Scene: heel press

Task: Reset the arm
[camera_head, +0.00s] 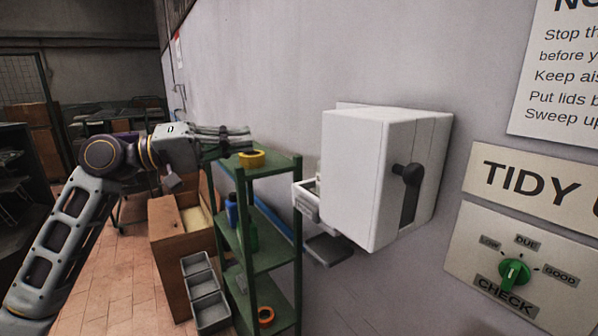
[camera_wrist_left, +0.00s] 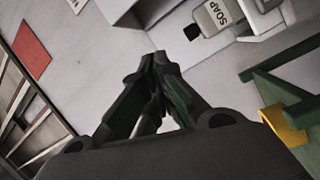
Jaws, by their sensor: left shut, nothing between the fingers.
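My left arm comes in from the left in the head view. Its gripper (camera_head: 240,138) is held level above the top of a green shelf rack, pointing right toward the wall. In the left wrist view the fingertips (camera_wrist_left: 158,62) meet, and the gripper is shut with nothing between them. My right gripper is not in view.
A white wall box (camera_head: 352,180) with a dark lever (camera_head: 408,174) juts out right of the gripper. The green rack (camera_head: 275,170) holds yellow tape (camera_head: 252,158). A soap bottle (camera_wrist_left: 222,14) shows in the wrist view. A wooden cabinet (camera_head: 172,250) stands below.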

